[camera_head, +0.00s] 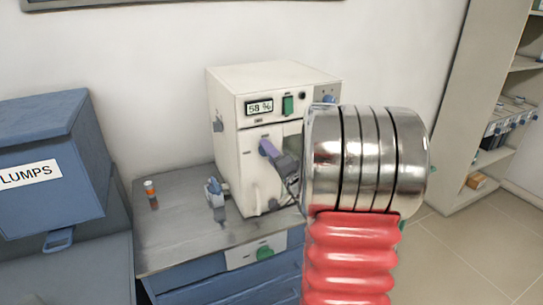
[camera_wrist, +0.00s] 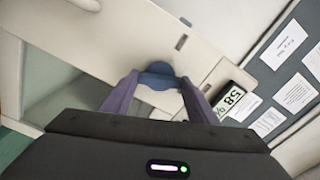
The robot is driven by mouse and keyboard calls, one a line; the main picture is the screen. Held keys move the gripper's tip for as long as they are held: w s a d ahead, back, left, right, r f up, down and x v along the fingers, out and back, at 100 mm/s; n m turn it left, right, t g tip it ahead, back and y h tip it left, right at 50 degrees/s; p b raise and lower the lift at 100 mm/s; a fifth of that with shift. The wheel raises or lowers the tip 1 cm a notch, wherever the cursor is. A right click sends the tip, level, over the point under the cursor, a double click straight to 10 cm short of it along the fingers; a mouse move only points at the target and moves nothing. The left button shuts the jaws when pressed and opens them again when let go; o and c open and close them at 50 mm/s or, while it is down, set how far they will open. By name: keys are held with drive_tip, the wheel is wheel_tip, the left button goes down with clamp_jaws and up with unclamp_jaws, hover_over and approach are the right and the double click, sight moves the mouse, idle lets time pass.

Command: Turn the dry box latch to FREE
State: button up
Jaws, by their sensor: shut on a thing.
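The dry box (camera_head: 274,82) is a cream cabinet with a "58 %" display (camera_head: 259,107) and a green switch; it stands on the grey bench. The display also shows in the wrist view (camera_wrist: 234,98). The blue latch (camera_wrist: 157,76) is on its pale front, between the two purple fingers of my gripper (camera_wrist: 158,83), which is shut on it. In the head view, my gripper (camera_head: 267,147) is at the box front and hides the latch. I cannot read any latch marking.
A small orange-and-white bottle (camera_head: 150,188) and a small blue-and-grey item (camera_head: 215,190) stand on the bench (camera_head: 170,235) left of the box. A blue LUMPS bin (camera_head: 50,200) is at the left. Shelves (camera_head: 470,130) stand at the right. My arm covers the box's right side.

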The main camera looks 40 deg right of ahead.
drive_tip(key=shift+s+d+f+m, duration=0.1)
drive_tip(key=shift+m, duration=1.05)
drive_tip(key=shift+d+f+m, duration=0.1)
drive_tip(key=shift+m, duration=1.05)
drive_tip(key=o, duration=1)
drive_tip(key=shift+a+r, duration=0.1)
drive_tip(key=shift+o, duration=0.2)
drive_tip(key=v, duration=1.3)
drive_tip(key=shift+s+a, duration=0.2)
drive_tip(key=shift+s, duration=0.15)
